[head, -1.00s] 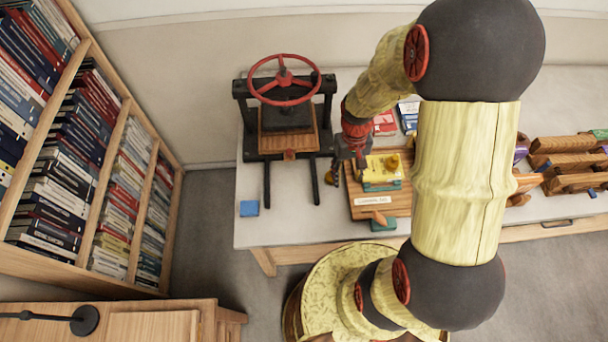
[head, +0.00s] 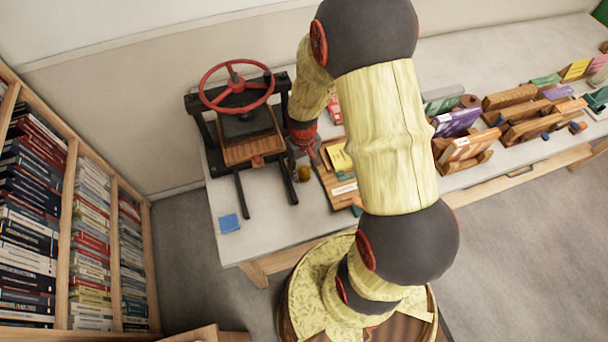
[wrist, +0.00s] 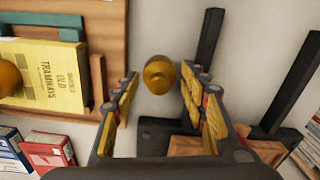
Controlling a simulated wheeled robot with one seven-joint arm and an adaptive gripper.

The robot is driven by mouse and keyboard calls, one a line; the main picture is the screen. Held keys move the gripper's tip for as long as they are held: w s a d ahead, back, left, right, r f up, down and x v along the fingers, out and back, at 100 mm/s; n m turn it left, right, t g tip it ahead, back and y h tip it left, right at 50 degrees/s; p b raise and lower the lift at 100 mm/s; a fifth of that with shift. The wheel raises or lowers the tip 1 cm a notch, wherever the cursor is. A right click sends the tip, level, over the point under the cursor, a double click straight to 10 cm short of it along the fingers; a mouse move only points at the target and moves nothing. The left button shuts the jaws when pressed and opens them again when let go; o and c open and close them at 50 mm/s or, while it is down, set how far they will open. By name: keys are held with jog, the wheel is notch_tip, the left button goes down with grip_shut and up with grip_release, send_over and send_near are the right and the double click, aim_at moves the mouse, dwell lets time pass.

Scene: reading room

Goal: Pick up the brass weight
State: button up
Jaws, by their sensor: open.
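A small round brass weight (head: 304,174) stands on the table between the press and the wooden board. In the wrist view the brass weight (wrist: 158,75) lies between the fingertips, seen from above, with space on both sides. My gripper (head: 305,156) is above and close to it in the head view, its fingers partly hidden. In the wrist view my gripper (wrist: 158,88) is open and empty. A second brass piece (wrist: 8,78) sits on a yellow book (wrist: 45,75) on the board; my arm hides it in the head view.
A press (head: 240,120) with a red wheel stands left of the weight, its dark rails reaching forward. The wooden board (head: 328,184) is close on the right. A blue block (head: 229,223) lies at the front left. Book racks (head: 520,118) stand farther right.

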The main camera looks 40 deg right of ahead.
jog(key=shift+f, duration=0.9)
jog(key=shift+c, duration=0.4)
grip_shut()
